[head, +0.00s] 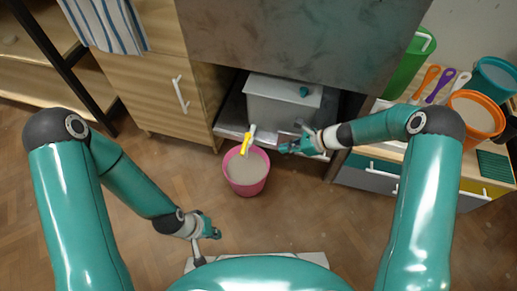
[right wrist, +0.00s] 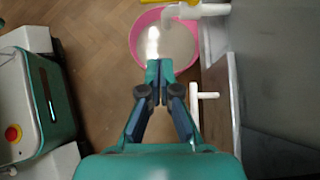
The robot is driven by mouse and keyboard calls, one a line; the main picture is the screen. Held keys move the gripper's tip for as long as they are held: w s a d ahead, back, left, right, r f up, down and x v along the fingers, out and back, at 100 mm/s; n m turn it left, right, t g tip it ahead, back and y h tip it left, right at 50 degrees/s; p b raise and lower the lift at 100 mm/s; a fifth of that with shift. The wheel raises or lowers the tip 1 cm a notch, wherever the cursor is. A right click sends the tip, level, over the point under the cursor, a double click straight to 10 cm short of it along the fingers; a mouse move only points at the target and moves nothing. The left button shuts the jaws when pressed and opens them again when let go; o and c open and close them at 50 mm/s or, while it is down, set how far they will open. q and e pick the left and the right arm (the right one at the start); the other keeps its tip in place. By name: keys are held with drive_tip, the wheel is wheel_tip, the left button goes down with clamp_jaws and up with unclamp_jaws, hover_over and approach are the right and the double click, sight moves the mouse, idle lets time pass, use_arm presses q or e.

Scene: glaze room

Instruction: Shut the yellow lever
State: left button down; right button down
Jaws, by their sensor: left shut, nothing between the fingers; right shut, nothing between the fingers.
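The yellow lever (head: 246,143) sits on a white spout (head: 252,129) at the front of a grey tank (head: 283,103). It points out over a pink bucket (head: 247,182) that holds pale grey liquid. In the right wrist view the white spout (right wrist: 200,11) crosses the top of the bucket (right wrist: 140,48), and the lever is mostly cut off. My right gripper (head: 284,148) is shut and empty, to the right of the lever and apart from it; its closed fingertips (right wrist: 160,70) overlap the bucket's near rim in view. My left gripper (head: 217,235) is shut and empty, low over the floor.
The tank stands on a low shelf beneath a dark grey panel (head: 300,40). A wooden cabinet (head: 150,85) is at the left. The floor around the bucket is clear.

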sight(245, 144)
drive_tip(key=a+r+b+x, duration=0.1)
drive_tip(key=b+x, duration=0.3)
drive_tip(key=x, duration=0.8)
drive_tip(key=shift+w+a+r+b, duration=0.35)
drive_tip(key=shift+a+r, duration=0.15)
drive_tip(key=shift+a, duration=0.05)
